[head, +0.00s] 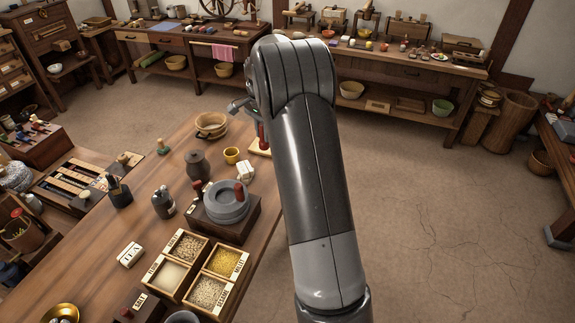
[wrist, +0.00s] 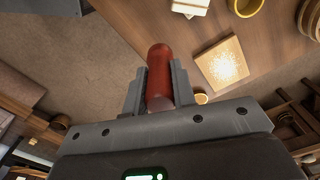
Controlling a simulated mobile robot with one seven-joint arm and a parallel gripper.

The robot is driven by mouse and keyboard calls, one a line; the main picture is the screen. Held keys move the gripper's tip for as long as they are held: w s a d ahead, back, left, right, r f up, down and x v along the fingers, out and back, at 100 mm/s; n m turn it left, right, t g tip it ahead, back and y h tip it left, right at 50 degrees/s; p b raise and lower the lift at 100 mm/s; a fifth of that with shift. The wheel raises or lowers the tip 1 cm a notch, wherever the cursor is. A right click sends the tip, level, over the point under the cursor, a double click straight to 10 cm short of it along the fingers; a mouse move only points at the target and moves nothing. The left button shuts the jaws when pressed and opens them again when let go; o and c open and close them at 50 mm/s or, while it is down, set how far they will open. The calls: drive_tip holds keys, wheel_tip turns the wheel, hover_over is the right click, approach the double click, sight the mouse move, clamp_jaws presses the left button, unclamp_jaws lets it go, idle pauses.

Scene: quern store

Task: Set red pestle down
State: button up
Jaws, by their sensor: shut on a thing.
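The red pestle (wrist: 160,68) is held between the two fingers of my gripper (wrist: 159,88) in the wrist view. Its rounded end points away from the wrist, and it overlaps the table's edge in that picture. In the head view my gripper (head: 250,108) is partly hidden behind my arm, with a small part of the red pestle (head: 262,131) showing. A square wooden board (wrist: 222,62) with a pale, bright middle lies on the table beside the pestle in the wrist view. The board (head: 259,147) is partly covered by my arm in the head view.
The wooden table (head: 105,228) carries a yellow cup (head: 231,155), white blocks (head: 245,171), a grey quern (head: 226,203) with a red handle, stacked bowls (head: 211,124) and dark jars. Boxes of grain stand at the near side. Open floor (head: 430,200) lies to the right.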

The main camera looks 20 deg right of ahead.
drive_tip(key=s+d+m, duration=0.3)
drive_tip(key=d+m, duration=0.1)
drive_tip(key=d, duration=1.4)
drive_tip(key=shift+w+a+f, duration=1.2)
drive_tip(key=shift+w+f, duration=0.2)
drive_tip(key=shift+f, duration=1.3)
drive_tip(key=shift+w+a+f, duration=1.15)
drive_tip(key=shift+w+f, duration=0.25)
drive_tip(key=shift+f, duration=1.25)
drive_tip(key=shift+w+a+f, duration=1.2)
drive_tip(key=shift+w+f, duration=0.2)
drive_tip(key=shift+f, duration=1.3)
drive_tip(key=shift+f, duration=0.2)
drive_tip(key=o, duration=1)
